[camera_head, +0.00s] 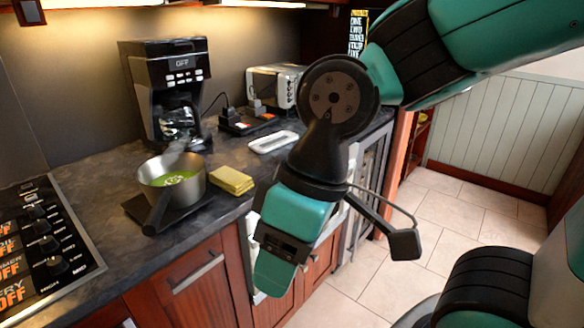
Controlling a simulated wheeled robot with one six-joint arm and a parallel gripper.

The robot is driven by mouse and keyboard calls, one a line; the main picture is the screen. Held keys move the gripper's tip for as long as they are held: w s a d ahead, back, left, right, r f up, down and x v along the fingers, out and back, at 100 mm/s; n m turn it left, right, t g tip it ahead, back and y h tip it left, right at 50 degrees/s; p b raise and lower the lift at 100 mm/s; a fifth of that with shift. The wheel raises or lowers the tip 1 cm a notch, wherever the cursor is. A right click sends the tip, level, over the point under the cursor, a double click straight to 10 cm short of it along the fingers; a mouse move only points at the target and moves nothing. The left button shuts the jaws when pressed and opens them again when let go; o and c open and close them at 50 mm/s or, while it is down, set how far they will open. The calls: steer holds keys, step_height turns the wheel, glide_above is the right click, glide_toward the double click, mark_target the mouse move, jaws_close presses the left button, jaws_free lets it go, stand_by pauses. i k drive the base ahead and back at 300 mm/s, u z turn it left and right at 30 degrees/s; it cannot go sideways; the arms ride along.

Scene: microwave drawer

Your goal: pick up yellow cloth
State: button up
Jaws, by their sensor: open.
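The yellow cloth (232,180) lies folded in a small, thick square on the dark counter, close to its front edge. It sits just right of a metal pot and is fully in view. My gripper (275,275) hangs in front of the counter, lower in the picture and to the right of the cloth. It is open and apart from the cloth. Its fingertips are partly hidden by its own teal body, and I see nothing held.
The pot (190,192) with green contents stands on a dark mat, its handle pointing forward. A stove panel (45,250) is at left. A coffee maker (170,85), toaster (272,85) and white tray (273,142) stand behind. Cabinet fronts (185,285) drop below the counter edge.

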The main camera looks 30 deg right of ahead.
mark_target(235, 182)
steer(key=z, duration=1.65)
steer(key=i, duration=1.1)
steer(key=u, duration=0.45)
